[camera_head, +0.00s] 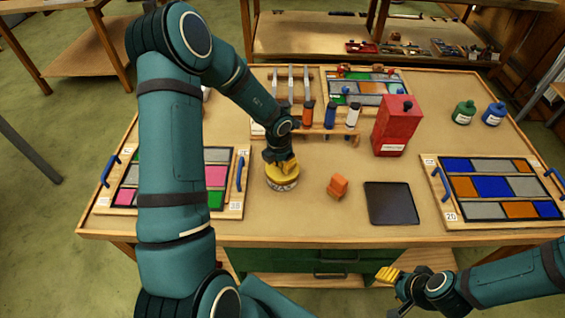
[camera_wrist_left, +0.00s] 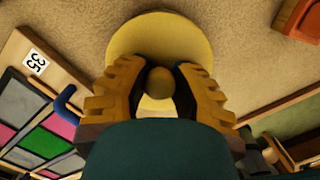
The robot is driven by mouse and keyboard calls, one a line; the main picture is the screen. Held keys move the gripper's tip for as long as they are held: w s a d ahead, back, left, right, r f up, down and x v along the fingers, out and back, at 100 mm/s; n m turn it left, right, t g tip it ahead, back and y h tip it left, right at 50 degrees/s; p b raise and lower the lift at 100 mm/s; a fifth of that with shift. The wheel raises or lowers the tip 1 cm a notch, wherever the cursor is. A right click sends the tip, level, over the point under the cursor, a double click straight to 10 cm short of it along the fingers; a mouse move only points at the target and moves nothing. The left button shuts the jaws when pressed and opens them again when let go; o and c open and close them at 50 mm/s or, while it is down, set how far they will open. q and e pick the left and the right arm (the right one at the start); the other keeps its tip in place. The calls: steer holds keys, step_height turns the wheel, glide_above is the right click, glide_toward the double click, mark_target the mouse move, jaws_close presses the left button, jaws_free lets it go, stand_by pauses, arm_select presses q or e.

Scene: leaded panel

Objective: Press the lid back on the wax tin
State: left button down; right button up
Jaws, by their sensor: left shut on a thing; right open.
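The wax tin (camera_head: 283,184) stands upright on the table, with a pale lettered label on its side. A yellow lid (camera_wrist_left: 150,32) with a round knob (camera_wrist_left: 160,82) shows in the left wrist view. My left gripper (camera_head: 284,163) points down right over the tin, its fingers shut on the lid's knob. The lid is at the tin's top; the fingers partly hide it, so I cannot tell whether it is fully seated. My right gripper (camera_head: 388,274) is open and empty, in front of the table's near edge.
An orange block (camera_head: 338,186) and a dark flat pad (camera_head: 391,203) lie right of the tin. A red can (camera_head: 397,126) stands behind. Leaded panels lie left (camera_head: 230,172) and right (camera_head: 500,215). A tool rack (camera_head: 312,131) is behind the tin.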

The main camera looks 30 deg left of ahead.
arm_select(q)
steer(key=p, duration=0.2)
steer(key=shift+f+p, duration=0.15)
steer(key=shift+p, duration=0.15)
stand_by(2.2)
steer(key=c, duration=0.8)
jaws_free()
steer(key=shift+f, duration=0.5)
steer(key=shift+r+p, duration=0.15)
steer(key=shift+p, duration=0.3)
stand_by(1.5)
steer(key=o, duration=0.8)
steer(key=shift+c, duration=0.2)
